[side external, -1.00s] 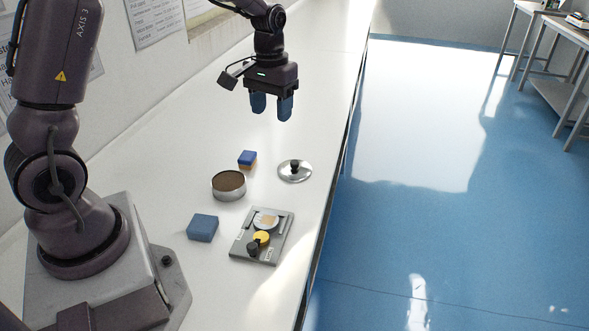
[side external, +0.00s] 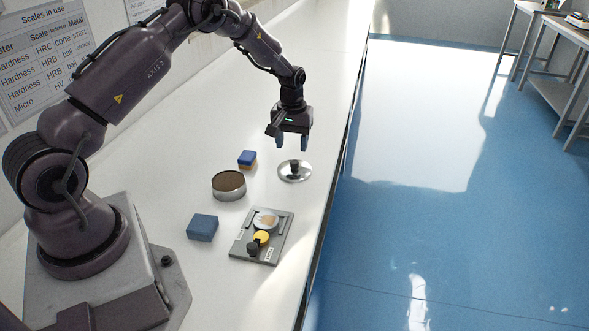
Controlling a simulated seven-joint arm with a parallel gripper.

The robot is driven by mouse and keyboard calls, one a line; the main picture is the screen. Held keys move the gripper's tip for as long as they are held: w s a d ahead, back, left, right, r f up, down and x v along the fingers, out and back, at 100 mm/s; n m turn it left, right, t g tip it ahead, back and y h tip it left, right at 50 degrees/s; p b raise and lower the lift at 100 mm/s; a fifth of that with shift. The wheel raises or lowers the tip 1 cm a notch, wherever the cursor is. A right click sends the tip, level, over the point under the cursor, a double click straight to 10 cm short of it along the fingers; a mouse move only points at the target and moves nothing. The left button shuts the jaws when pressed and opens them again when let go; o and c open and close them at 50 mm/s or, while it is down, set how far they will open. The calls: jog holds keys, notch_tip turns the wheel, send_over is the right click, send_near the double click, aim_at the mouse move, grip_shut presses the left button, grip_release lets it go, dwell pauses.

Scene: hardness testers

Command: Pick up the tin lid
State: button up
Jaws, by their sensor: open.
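The tin lid (side external: 294,172) is a round silver disc with a dark knob on top. It lies flat on the white bench near its right edge. My gripper (side external: 291,147) is open and empty, with blue fingertips pointing down. It hangs just above the lid in the picture, close to the knob; the exact height gap is hard to tell. The round tin (side external: 228,187), open with brown contents, stands to the left of the lid and in front of it.
A blue block (side external: 202,228) and a grey plate (side external: 247,246) with a round disc, a yellow piece and a dark knob lie nearer the camera. The white bench (side external: 200,130) behind is clear.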

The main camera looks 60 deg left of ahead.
aim_at(295, 162)
jog(key=f, duration=0.4)
jog(key=shift+w+d, duration=0.1)
jog(key=shift+d, duration=0.3)
jog(key=shift+f, duration=0.7)
jog(key=c, duration=1)
jog(key=shift+r, duration=0.1)
